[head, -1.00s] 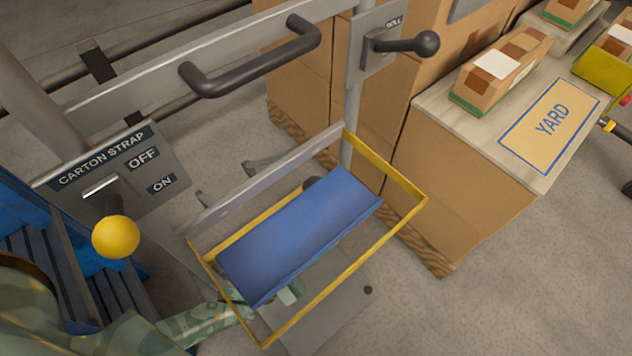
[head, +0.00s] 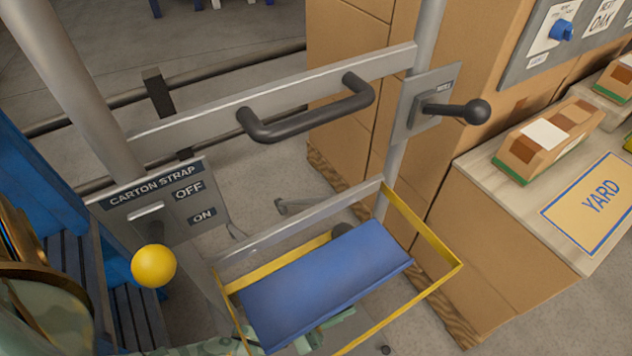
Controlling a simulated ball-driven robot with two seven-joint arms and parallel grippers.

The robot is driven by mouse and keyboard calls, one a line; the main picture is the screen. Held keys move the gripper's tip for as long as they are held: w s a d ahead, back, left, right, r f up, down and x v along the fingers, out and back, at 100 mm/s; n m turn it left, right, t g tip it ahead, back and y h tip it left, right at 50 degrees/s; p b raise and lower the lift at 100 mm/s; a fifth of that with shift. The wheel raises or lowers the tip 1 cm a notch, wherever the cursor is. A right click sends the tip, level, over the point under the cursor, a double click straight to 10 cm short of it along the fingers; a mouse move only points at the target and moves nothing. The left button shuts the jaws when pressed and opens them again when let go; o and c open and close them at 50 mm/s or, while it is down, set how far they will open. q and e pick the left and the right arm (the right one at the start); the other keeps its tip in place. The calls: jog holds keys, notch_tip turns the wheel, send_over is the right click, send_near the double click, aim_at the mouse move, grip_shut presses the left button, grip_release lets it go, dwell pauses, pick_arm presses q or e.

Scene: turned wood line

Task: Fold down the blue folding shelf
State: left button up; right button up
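The blue folding shelf (head: 325,283) is a flat blue panel at the lower middle of the head view. It lies within a yellow rectangular frame (head: 425,235) below a grey cross rail. Its exact tilt is hard to judge from above. My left arm comes in from the bottom left in green camouflage. My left gripper (head: 328,322) is at the near lower edge of the blue panel, partly hidden beneath it. Its fingers are too covered to show whether they are open or shut, and contact is unclear. My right gripper is not in view.
A carton strap plate with a yellow ball knob (head: 154,266) stands left of the shelf. A dark handle (head: 310,115) is on the upper rail, and a black knob lever (head: 470,111) is to its right. Cartons and a bench with a YARD sign (head: 600,200) stand at right.

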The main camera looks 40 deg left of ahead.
pick_arm(q)
jog(key=v, duration=1.6)
jog(key=shift+s, duration=0.2)
